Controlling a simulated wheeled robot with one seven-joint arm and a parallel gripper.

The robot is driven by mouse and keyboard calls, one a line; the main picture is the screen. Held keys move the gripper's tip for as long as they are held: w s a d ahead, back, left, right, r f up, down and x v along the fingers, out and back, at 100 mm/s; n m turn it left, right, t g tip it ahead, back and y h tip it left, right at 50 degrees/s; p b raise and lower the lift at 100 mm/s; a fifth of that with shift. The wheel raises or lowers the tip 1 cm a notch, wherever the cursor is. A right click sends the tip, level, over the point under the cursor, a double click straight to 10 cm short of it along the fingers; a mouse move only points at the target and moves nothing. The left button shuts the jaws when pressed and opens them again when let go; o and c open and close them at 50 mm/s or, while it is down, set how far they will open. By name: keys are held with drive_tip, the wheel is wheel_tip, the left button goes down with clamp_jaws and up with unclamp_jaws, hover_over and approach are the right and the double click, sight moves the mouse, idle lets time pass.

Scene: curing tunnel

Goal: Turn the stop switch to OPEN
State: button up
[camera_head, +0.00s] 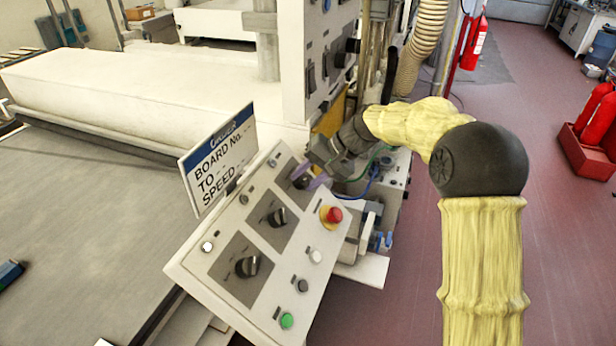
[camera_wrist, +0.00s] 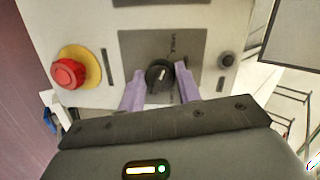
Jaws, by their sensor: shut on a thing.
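The slanted control panel (camera_head: 225,273) carries three black rotary knobs on grey plates. My gripper (camera_head: 308,180) is at the panel's far knob, its purple fingers low against the panel face. In the wrist view, my gripper (camera_wrist: 161,85) has one finger on each side of a black rotary knob (camera_wrist: 160,75), shut on it. A white mark on the knob shows. The lettering on the plate above it is too small to read surely, so I cannot tell which position is OPEN. In the head view my gripper partly hides this knob (camera_head: 301,180).
A red emergency button (camera_head: 333,214) on a yellow ring sits close to the held knob. Two other knobs (camera_head: 276,216) and a green button (camera_head: 287,320) are nearer. A sign (camera_head: 217,165) stands behind the panel. A tall switch cabinet (camera_head: 305,95) rises beyond my gripper.

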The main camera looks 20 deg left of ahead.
drive_tip(key=shift+r+m+p, duration=0.1)
drive_tip(key=shift+m+p, duration=0.4)
drive_tip(key=m+p, duration=0.2)
drive_tip(key=m, duration=0.1)
drive_tip(key=shift+y+p, duration=0.4)
drive_tip(key=shift+w+m+y+p, duration=0.1)
drive_tip(key=shift+m+y+p, duration=0.3)
drive_tip(key=shift+m+p, duration=1.4)
drive_tip(key=shift+m+b, duration=0.55)
drive_tip(key=shift+m, duration=0.15)
drive_tip(key=o, duration=1)
drive_tip(key=shift+c, duration=0.2)
drive_tip(key=b+v, duration=0.2)
drive_tip(key=v, duration=1.5)
drive_tip(key=shift+d, duration=0.25)
